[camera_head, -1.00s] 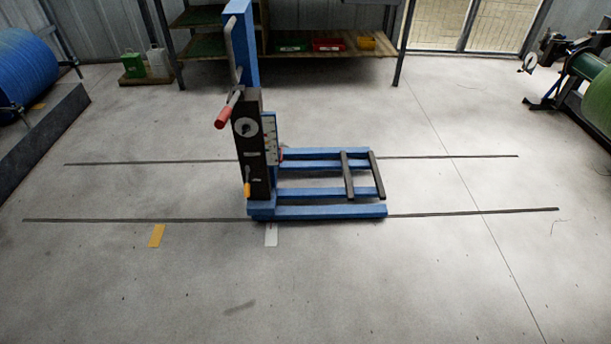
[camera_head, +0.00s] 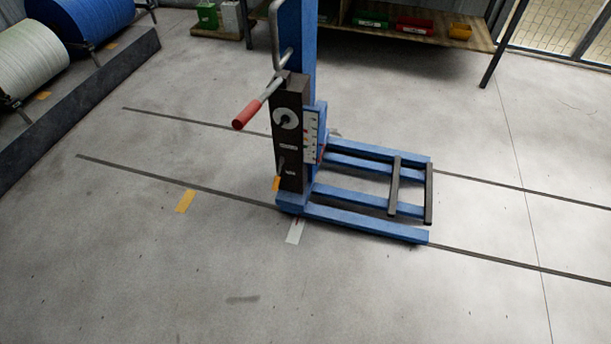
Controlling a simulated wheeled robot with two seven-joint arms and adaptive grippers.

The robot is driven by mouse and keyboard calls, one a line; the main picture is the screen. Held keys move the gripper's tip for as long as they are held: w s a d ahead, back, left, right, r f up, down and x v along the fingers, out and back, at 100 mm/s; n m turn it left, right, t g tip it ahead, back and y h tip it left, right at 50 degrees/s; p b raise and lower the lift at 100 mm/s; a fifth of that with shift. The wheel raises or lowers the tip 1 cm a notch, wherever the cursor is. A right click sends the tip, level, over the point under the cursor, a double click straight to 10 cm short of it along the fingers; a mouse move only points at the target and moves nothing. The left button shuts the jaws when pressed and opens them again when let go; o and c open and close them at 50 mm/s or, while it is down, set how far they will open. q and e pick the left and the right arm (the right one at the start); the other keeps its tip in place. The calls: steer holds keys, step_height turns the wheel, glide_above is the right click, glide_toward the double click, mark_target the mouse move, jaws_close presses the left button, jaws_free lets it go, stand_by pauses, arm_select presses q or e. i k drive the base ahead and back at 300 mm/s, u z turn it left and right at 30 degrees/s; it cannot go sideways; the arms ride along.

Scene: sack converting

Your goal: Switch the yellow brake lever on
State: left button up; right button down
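The yellow brake lever (camera_head: 277,184) is a small yellow-orange piece low on the left side of the dark column housing (camera_head: 290,155). It hangs downward, just above the blue base. The housing belongs to a blue lifting cart (camera_head: 365,223) that stands on two dark floor rails. A longer lever with a red grip (camera_head: 246,115) sticks out to the left, higher on the housing. Neither of my grippers shows in the head view, so nothing of mine is seen touching the lever.
A yellow floor mark (camera_head: 185,201) and a white floor mark (camera_head: 295,230) lie by the near rail (camera_head: 180,181). Blue and white rolls (camera_head: 35,58) stand at the upper left behind a dark beam. A shelf (camera_head: 430,32) is at the back. The floor in front is clear.

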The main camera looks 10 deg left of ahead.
mark_target(276, 181)
steer(key=u, duration=0.15)
steer(key=i, duration=0.6)
steer(key=u, duration=0.8)
steer(key=i, duration=0.45)
steer(key=u, duration=0.5)
